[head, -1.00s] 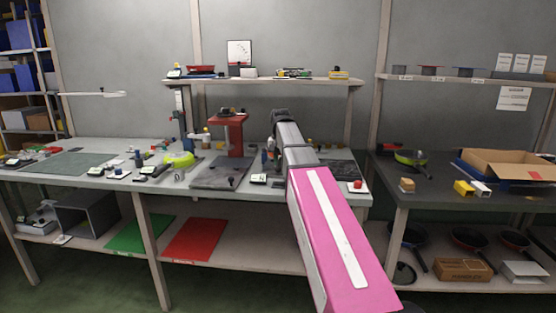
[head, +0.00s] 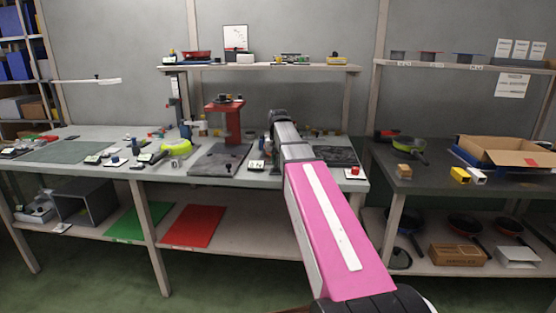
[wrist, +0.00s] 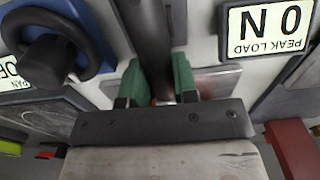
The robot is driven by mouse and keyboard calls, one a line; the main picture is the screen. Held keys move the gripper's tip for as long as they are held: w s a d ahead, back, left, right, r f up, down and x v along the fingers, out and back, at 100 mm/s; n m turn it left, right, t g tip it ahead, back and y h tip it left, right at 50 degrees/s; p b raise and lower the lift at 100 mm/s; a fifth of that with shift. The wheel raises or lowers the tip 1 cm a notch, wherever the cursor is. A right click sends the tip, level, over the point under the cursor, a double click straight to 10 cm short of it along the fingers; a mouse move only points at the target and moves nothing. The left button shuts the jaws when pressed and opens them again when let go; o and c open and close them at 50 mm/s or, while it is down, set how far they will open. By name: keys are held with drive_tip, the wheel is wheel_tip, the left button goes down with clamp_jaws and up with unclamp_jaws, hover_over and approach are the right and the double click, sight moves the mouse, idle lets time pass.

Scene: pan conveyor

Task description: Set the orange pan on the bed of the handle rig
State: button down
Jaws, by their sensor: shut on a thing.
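My gripper (wrist: 158,92) has its green-padded fingers closed on a dark round bar (wrist: 150,40), which looks like a pan handle, in the wrist view. A small orange-red patch shows between the fingers; the rest of the pan is out of that view, so I cannot confirm its colour. In the head view my arm hides the gripper, the held pan and most of the rig; the readout (head: 257,166) shows beside the arm.
A lime pan (head: 408,146) sits on the right bench near an open carton (head: 510,153). Small items crowd the bench. A shelf (head: 300,68) runs above.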

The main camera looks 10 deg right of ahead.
drive_tip(key=c, duration=0.8)
unclamp_jaws()
